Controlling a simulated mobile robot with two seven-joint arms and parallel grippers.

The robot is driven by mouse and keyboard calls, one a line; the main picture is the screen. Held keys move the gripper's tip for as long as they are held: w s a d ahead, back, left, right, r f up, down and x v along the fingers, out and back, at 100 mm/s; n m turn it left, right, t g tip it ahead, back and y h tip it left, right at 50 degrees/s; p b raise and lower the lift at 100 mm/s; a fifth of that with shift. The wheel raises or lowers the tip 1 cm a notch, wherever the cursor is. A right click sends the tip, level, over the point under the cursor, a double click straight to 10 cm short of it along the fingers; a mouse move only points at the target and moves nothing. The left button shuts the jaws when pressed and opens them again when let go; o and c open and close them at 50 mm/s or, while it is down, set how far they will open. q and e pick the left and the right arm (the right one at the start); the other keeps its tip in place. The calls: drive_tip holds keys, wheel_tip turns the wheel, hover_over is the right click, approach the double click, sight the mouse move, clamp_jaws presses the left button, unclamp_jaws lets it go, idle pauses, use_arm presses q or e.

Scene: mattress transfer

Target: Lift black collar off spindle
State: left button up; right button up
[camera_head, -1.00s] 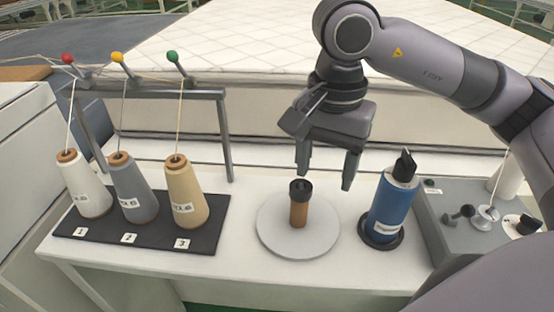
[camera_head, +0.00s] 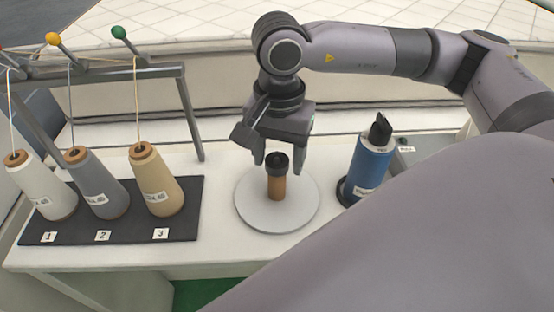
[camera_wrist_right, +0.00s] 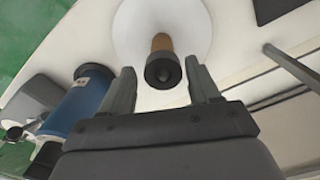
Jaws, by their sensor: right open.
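The black collar (camera_head: 276,163) sits on top of the upright brown spindle (camera_head: 277,188), which stands in the middle of a round pale disc (camera_head: 250,215). My right gripper (camera_head: 280,160) is open and points down, with its fingers to the left and right of the collar in the head view. In the right wrist view the collar (camera_wrist_right: 163,71) shows just beyond and between the open fingertips (camera_wrist_right: 163,77), with the brown spindle (camera_wrist_right: 161,42) behind it. I see no finger closed on the collar. My left gripper is in neither view.
A black mat (camera_head: 190,222) on the left carries white, grey and tan thread cones (camera_head: 156,182) under a metal frame (camera_head: 192,115). The table front (camera_head: 225,245) is clear. A grey control box (camera_head: 420,150) is partly hidden by my arm.

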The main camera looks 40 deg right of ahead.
drive_tip(key=c, duration=0.9)
drive_tip(key=shift+c, duration=0.2)
wheel_tip(320, 180, up, 20)
drive_tip(key=p, duration=0.1)
drive_tip(key=shift+p, duration=0.3)
